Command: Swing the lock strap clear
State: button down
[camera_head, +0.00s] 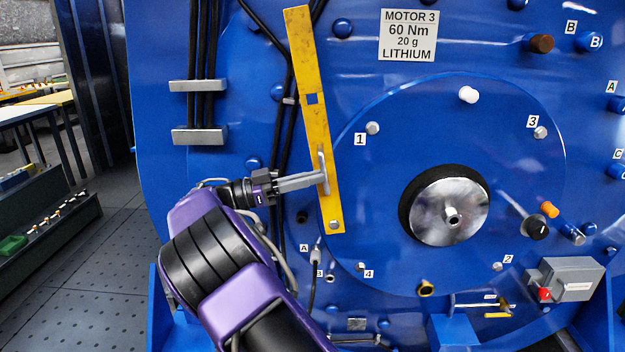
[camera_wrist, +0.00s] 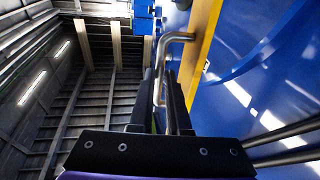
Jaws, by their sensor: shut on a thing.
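The lock strap (camera_head: 316,130) is a long yellow bar, slightly worn, lying across the left side of the round blue cover in the head view. It tilts a little, with its top end leaning left. It has a square hole partway down and a bolt-like fitting near its lower end. A grey bar handle (camera_head: 323,168) stands out from its lower part. My gripper (camera_head: 318,179) is shut on this handle from the left. In the wrist view the bent metal handle (camera_wrist: 176,38) sits between my fingers (camera_wrist: 161,95), beside the yellow strap (camera_wrist: 203,40).
The round blue cover (camera_head: 380,230) carries numbered bolts and a black-rimmed metal hub (camera_head: 450,208). Black cables (camera_head: 203,60) run down at left through grey clamps (camera_head: 199,136). A cable with a connector (camera_head: 316,255) hangs below the strap. A grey box with a red button (camera_head: 568,280) is at lower right.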

jog(key=shift+a, duration=0.1)
jog(key=c, duration=0.9)
grip_release()
jog(key=shift+a+f, duration=0.1)
